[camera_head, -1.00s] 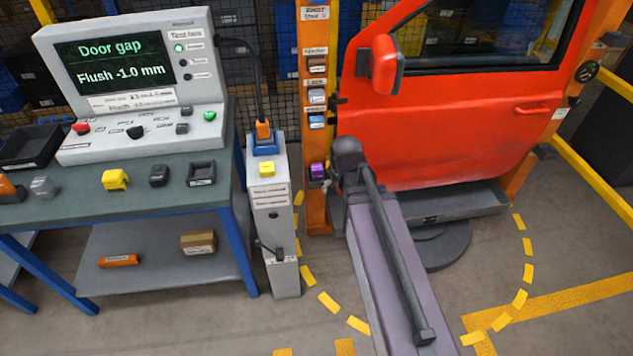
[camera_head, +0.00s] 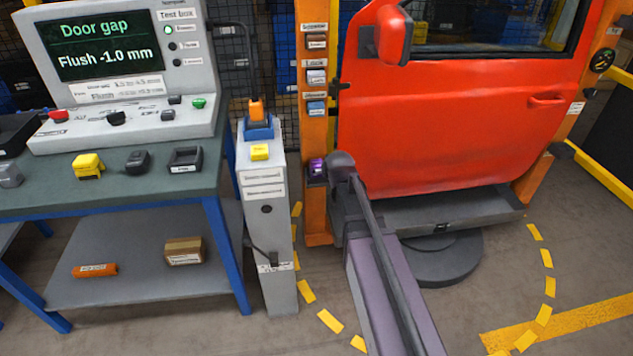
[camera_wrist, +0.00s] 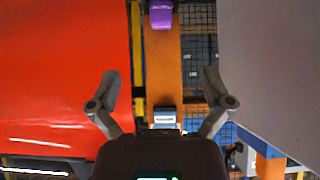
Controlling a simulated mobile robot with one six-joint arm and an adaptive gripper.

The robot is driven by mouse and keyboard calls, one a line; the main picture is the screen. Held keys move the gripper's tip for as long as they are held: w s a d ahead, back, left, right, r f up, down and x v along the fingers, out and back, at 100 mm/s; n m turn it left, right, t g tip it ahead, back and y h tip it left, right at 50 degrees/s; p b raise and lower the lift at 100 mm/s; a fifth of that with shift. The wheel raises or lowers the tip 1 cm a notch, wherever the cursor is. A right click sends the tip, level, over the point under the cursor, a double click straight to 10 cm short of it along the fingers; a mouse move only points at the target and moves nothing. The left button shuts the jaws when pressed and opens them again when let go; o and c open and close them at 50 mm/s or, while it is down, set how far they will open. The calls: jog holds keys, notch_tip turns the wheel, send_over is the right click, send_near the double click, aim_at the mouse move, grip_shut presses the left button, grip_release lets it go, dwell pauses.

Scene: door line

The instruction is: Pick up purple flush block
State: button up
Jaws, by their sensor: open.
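The purple flush block (camera_head: 317,168) sits low on the orange door post (camera_head: 318,215), left of the red door. In the wrist view the purple block (camera_wrist: 161,14) is at the top edge, on the orange post. My gripper (camera_wrist: 161,85) is open and empty, its two dark fingers spread to either side of the post in the picture. The block lies beyond the fingertips toward the top, apart from them. In the head view my arm's dark end is just right of the block, and the fingers cannot be made out.
The red door (camera_head: 450,130) stands right of the post, above a grey sill. Brown, grey and blue blocks (camera_head: 316,108) sit higher on the post. A grey pedestal (camera_head: 265,220) with a yellow block stands left. The workbench (camera_head: 110,215) holds the test box, reading "Flush -1.0 mm".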

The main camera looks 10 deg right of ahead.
aim_at(317, 163)
jog(key=w+f+t+b, duration=0.4)
jog(key=w+f+b, duration=0.3)
jog(key=b, duration=0.4)
jog(key=shift+b+x, duration=0.35)
jog(key=shift+x, duration=0.55)
jog(key=shift+r, duration=0.15)
jog(key=shift+b+x, duration=1.6)
jog(key=shift+x, duration=2.7)
jog(key=shift+w, duration=0.15)
jog(key=shift+b+x, duration=1.05)
jog(key=shift+x, duration=1.45)
jog(key=shift+r, duration=0.1)
jog(key=shift+c, duration=0.2)
